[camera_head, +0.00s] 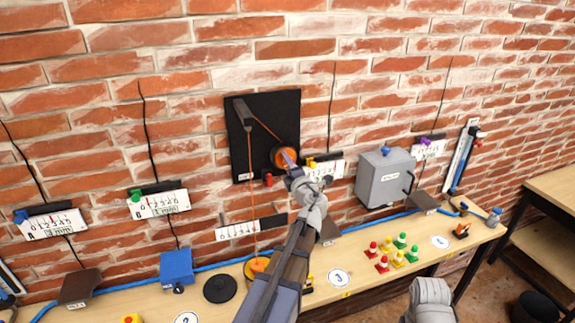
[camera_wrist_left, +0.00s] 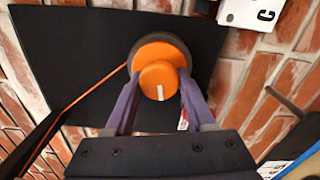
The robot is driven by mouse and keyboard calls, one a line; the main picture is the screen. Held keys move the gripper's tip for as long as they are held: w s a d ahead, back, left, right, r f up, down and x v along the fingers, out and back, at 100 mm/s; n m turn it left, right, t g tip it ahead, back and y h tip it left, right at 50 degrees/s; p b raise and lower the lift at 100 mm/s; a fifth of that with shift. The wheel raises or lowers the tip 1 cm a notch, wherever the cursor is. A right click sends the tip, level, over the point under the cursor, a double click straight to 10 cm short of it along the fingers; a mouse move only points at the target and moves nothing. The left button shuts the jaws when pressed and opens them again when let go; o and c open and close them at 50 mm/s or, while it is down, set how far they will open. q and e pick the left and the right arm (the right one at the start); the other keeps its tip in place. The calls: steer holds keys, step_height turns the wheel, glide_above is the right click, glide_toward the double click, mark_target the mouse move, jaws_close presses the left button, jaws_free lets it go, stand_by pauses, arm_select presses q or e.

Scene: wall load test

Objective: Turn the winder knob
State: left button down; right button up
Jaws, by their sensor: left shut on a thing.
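The orange winder knob (camera_head: 279,155) is on a black panel (camera_head: 271,105) fixed to the brick wall. In the left wrist view the knob (camera_wrist_left: 158,80) sits in front of an orange disc with a dark rim, and a short white mark on it points down. My left gripper (camera_head: 287,156) is shut on the knob, with one purple finger on each side of it. The left wrist view also shows these fingers (camera_wrist_left: 158,92). An orange cord (camera_wrist_left: 94,92) runs off the winder to the left.
From a bracket (camera_head: 242,108) on the panel the cord hangs to an orange weight (camera_head: 257,265) near the bench (camera_head: 340,298). A grey box (camera_head: 384,180) and several white gauges are on the wall.

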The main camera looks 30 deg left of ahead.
arm_select(q)
steer(key=shift+m, duration=0.4)
steer(key=shift+c, duration=1.4)
jaws_free()
steer(key=v, duration=0.8)
